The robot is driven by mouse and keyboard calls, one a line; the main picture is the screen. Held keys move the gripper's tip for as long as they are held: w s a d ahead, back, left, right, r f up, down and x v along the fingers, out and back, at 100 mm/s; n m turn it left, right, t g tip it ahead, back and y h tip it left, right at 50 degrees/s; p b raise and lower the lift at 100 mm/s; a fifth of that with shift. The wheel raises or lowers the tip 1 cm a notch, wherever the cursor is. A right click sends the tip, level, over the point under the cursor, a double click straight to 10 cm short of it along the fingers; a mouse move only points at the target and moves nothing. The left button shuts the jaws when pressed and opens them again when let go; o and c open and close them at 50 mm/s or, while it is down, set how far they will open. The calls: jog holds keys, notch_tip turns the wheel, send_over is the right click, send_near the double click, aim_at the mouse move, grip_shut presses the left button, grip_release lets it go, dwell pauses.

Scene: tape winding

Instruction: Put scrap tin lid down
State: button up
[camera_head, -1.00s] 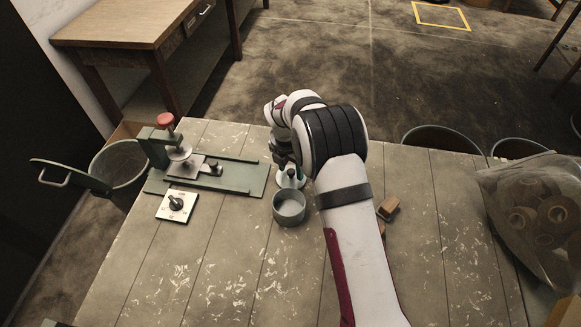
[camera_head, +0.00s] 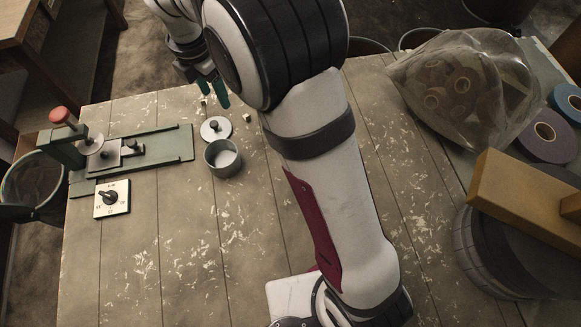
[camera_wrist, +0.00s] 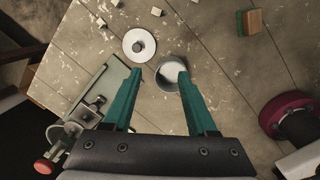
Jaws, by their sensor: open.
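The scrap tin lid, a pale round disc with a dark knob (camera_head: 222,135), lies flat on the workbench just behind the tin. It also shows in the wrist view (camera_wrist: 130,50), beyond my fingertips. The scrap tin (camera_head: 222,173) is a grey open cylinder with a pale inside; the lid is beside it, not on it. In the wrist view the tin (camera_wrist: 165,85) appears between and beyond my fingers. My gripper (camera_head: 213,95) has green fingers spread apart with nothing between them. It is raised above the bench, clear of the lid; in the wrist view both fingers (camera_wrist: 160,75) show.
A green clamp fixture (camera_head: 170,147) and a dial plate (camera_head: 112,199) stand left of the tin. A bin (camera_head: 35,180) is beyond the left edge. A bag of rolls (camera_head: 460,85) and blue tape (camera_head: 567,103) are at right.

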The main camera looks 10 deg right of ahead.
jog(key=s+d+r+m, duration=0.2)
jog(key=s+d+m, duration=0.2)
jog(key=s+m, duration=0.3)
jog(key=s+d+r+m+g+y, duration=0.1)
jog(key=s+d+r+m, duration=0.1)
jog(key=s+d+m, duration=0.4)
jog(key=s+d+r+m, duration=0.1)
jog(key=s+r+m, duration=0.1)
jog(key=s+m, duration=0.6)
jog(key=s+d+f+m+y, duration=0.1)
jog(key=s+f+m, duration=0.1)
jog(key=s+m, duration=0.7)
jog(key=shift+f+m, duration=0.15)
jog(key=shift+m, duration=0.65)
